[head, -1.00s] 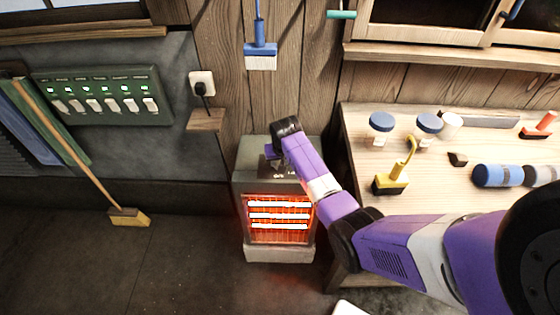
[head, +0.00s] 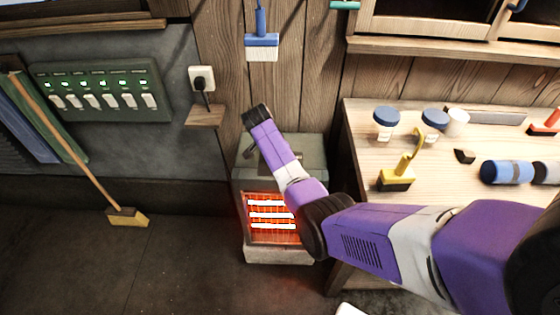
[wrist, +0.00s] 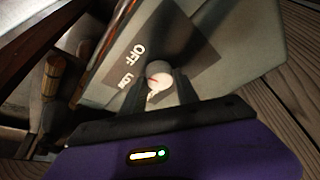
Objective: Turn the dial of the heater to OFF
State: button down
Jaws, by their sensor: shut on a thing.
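The heater (head: 308,152) is a grey-green box on the floor, with several glowing bars (head: 270,214) behind its front grille. In the wrist view its top carries a dark label plate (wrist: 195,62) with the white word OFF and a second, partly hidden marking. The dial (wrist: 158,72) is a small pale round knob with a red mark. My gripper (wrist: 160,86) is shut on the dial, with one dark finger on each side. The red mark does not clearly line up with OFF.
A workbench (head: 360,140) with jars, a yellow brush and a blue roll stands close at the heater's right. A wall socket (head: 201,78) and small shelf (head: 206,115) are at its left. A broom (head: 127,217) leans farther left, beside open floor.

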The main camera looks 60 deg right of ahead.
jog(key=shift+w+m+g+b, duration=0.1)
jog(key=shift+m+g+b, duration=0.2)
jog(key=shift+m+b, duration=0.45)
jog(key=shift+m, duration=0.35)
jog(key=c, duration=0.9)
grip_release()
jog(key=shift+v, duration=3.9)
jog(key=shift+d, duration=0.1)
